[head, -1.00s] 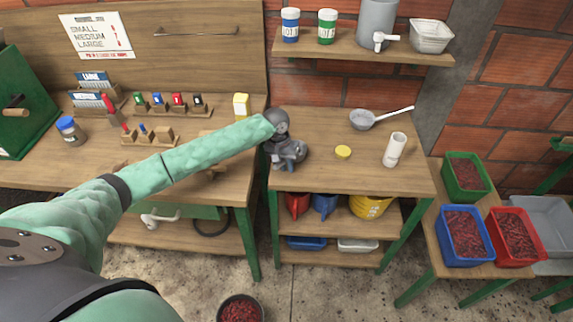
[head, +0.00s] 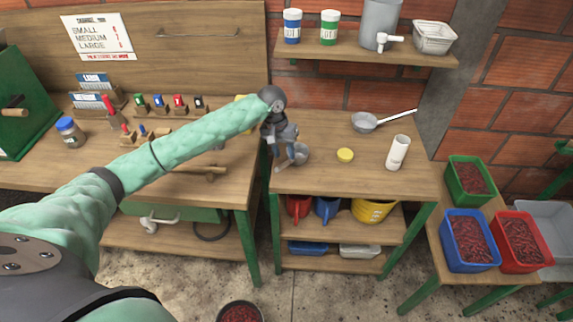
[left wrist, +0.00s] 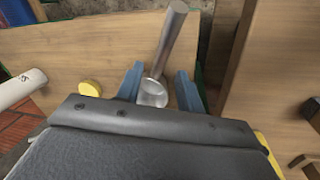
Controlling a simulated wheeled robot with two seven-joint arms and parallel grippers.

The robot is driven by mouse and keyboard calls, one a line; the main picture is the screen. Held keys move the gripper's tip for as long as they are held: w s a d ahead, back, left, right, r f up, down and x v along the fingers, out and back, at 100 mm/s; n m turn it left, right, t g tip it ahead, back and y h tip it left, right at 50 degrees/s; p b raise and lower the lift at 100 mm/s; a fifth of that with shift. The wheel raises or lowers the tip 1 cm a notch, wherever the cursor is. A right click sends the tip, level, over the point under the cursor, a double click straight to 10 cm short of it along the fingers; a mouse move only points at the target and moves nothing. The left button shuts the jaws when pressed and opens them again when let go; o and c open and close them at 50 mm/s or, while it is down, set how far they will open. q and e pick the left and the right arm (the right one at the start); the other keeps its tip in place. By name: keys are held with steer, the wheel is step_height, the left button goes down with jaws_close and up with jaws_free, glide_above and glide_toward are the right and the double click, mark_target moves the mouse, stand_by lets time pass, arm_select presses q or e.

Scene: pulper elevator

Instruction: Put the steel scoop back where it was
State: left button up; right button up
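The steel scoop (head: 301,155) is at the left end of the middle bench, its handle pointing toward the bench's left front edge. In the left wrist view the scoop (left wrist: 153,92) has a round bowl between my fingers and a thick handle pointing up and away. My left gripper (head: 291,150) is low over the bench at the scoop. I cannot tell whether the scoop touches the bench everywhere. My right gripper is not in view.
On the middle bench (head: 345,180) stand a yellow lid (head: 345,155), a white cylinder (head: 398,152) and a strainer (head: 365,122). A shelf (head: 365,52) with jars hangs above. The left bench (head: 220,190) adjoins across a narrow gap. The middle bench's front is clear.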

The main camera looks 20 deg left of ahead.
arm_select(q)
steer(key=shift+a+r+b, duration=0.2)
steer(key=shift+r, duration=0.9)
steer(key=shift+a+r+b, duration=0.2)
steer(key=shift+r, duration=0.85)
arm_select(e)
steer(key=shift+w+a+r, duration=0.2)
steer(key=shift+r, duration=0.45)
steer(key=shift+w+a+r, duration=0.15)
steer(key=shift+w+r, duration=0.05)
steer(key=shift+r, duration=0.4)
